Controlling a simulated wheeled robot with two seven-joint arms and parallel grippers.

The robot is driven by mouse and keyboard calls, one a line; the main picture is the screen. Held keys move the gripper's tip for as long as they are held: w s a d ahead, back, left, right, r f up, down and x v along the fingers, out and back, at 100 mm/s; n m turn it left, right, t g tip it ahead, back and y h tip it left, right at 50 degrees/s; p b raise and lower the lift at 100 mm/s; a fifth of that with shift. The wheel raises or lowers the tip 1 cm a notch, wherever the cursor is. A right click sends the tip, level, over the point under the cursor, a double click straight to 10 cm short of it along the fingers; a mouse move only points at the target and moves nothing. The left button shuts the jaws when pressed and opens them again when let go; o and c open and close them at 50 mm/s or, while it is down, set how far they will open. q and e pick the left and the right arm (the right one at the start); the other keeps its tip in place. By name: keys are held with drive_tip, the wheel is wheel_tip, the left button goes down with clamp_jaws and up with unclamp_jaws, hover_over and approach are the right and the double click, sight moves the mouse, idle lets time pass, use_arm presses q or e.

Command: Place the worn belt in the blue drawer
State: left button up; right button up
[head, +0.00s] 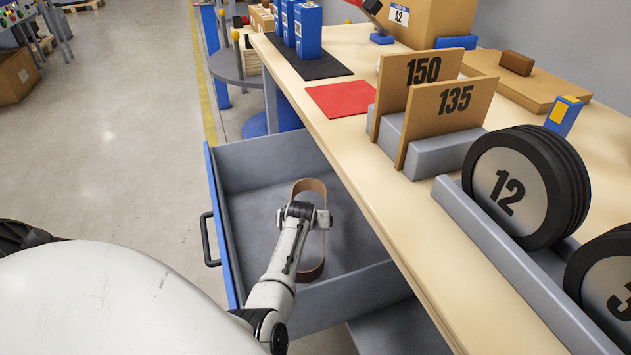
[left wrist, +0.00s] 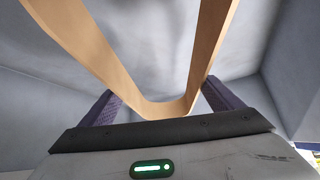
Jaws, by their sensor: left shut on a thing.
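The worn belt is a brown loop (head: 311,185); it also shows as a tan band in the left wrist view (left wrist: 90,45). The blue drawer (head: 223,230) is pulled open below the bench, with a blue front and a grey inside. My left gripper (head: 311,218) is shut on the belt, over the inside of the drawer. In the left wrist view its fingers (left wrist: 163,104) stand on either side of the band, with grey drawer walls around. I cannot tell whether the belt touches the drawer floor. My right gripper is not in view.
The wooden bench top (head: 340,150) overhangs the drawer's right side. On it stand boards marked 150 (head: 423,72) and 135 (head: 455,98), a black disc marked 12 (head: 510,192), a red mat (head: 341,99) and blue boxes (head: 308,30).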

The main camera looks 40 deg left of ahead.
use_arm(q)
wheel_tip(320, 180, down, 7)
drive_tip(key=b, duration=0.3)
drive_tip(key=shift+w, duration=0.1)
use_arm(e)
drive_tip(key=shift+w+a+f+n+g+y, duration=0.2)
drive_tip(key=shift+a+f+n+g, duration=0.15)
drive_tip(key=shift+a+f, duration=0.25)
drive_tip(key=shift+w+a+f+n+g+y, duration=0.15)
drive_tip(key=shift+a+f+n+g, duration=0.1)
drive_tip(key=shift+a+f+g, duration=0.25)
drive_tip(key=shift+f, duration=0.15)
use_arm(q)
drive_tip(key=shift+f, duration=0.2)
drive_tip(key=o, duration=1)
